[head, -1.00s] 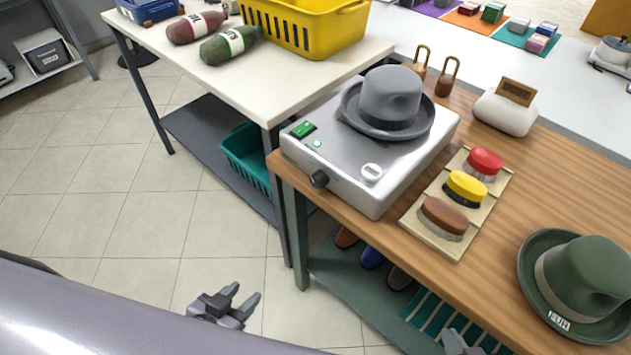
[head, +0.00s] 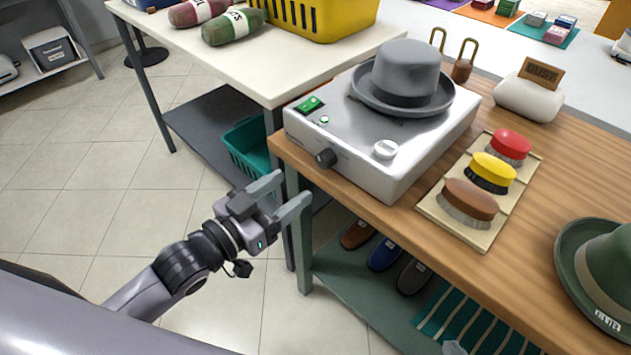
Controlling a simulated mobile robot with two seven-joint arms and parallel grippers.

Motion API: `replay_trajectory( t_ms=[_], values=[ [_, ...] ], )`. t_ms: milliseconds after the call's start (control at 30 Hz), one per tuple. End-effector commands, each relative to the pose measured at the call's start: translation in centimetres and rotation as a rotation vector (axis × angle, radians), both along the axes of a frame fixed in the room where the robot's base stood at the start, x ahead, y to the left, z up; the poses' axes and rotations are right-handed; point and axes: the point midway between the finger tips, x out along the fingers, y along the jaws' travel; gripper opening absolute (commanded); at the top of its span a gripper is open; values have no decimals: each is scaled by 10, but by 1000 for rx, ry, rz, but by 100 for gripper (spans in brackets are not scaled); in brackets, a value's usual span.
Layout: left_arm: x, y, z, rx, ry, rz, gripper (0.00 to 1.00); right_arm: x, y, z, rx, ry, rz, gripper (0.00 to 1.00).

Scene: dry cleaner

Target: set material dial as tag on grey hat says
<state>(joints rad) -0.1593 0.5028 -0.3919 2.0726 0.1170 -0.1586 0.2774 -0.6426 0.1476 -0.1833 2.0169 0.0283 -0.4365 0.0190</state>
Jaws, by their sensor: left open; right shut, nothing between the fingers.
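The grey hat (head: 407,76) sits brim down on top of a white and silver machine (head: 335,110) on the wooden counter. No tag on the hat shows from this side. The machine's front has a black knob (head: 326,158); a white round dial (head: 385,149) sits on its top near the front right corner. Their markings are too small to read. A green lit switch (head: 310,104) is at the top left corner. My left gripper (head: 287,192) is open and empty, in front of and below the machine's left front. Of my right gripper, only a bit (head: 453,347) shows at the bottom edge.
A brush tray (head: 451,231) holds red, yellow and brown brushes right of the machine. A green hat (head: 606,275) lies at the counter's right. A white table (head: 287,67) with a yellow basket (head: 318,19) adjoins at left. Shoes stand on the shelf below.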

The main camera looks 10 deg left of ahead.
Motion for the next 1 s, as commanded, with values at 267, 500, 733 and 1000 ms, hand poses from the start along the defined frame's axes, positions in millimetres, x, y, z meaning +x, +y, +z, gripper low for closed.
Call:
replay_trajectory(
  t_ms=[267,500,733,1000],
  values=[
    [15,-10,7,-10,-25,-20,60,3,-1,0,-2,-6,4,0],
    [41,-25,8,-11,-26,-19,60,4,-2,0,-2,-10,1,0],
    [59,-36,7,-8,-24,-19,60,4,-2,-1,-2,-10,0,0],
    [64,-39,6,-8,-23,-20,60,4,-1,-2,3,-6,-5,0]
  ],
)
